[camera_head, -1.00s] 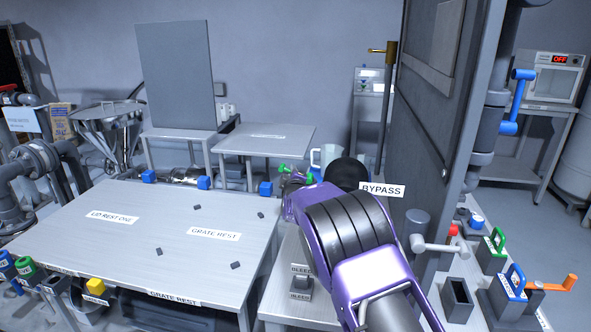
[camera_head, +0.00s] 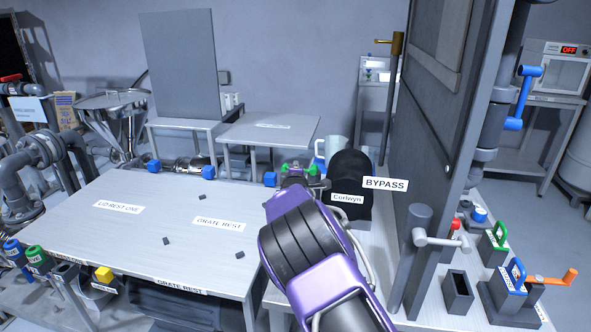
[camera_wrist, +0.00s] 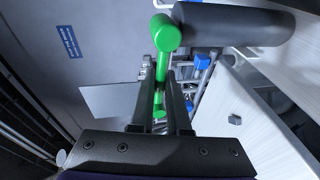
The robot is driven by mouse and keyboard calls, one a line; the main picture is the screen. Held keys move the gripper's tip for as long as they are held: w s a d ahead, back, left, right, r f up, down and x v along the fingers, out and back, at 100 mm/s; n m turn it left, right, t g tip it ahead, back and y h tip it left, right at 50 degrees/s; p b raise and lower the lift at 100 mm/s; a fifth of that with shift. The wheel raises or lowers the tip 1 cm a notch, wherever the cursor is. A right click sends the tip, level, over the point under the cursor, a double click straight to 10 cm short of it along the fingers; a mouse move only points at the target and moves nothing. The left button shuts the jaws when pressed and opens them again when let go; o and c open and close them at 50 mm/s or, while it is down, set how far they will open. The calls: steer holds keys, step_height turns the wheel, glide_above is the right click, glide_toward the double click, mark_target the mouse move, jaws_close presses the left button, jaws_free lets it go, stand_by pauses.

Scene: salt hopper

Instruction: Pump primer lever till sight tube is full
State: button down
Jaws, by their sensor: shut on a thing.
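A green lever handle (camera_wrist: 163,62) with a rounded end runs between my fingers in the wrist view. My gripper (camera_wrist: 164,82) is shut on it. In the head view my gripper (camera_head: 298,171) is at the far right corner of the large table, mostly hidden behind my purple wrist. Small bits of green (camera_head: 312,169) show beside it. A dark cylinder (camera_wrist: 235,24) lies across the top of the wrist view, close to the green end. I cannot make out the sight tube or its level in either view.
A tall grey panel (camera_head: 430,130) rises at right. The large table (camera_head: 150,235) at left is mostly clear. A steel funnel (camera_head: 112,105) stands behind it.

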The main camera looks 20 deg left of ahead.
steer(key=c, duration=0.9)
jaws_free()
steer(key=shift+f, duration=0.1)
steer(key=shift+s, duration=0.15)
steer(key=v, duration=1.7)
steer(key=shift+d+p, duration=0.2)
steer(key=shift+p, duration=0.2)
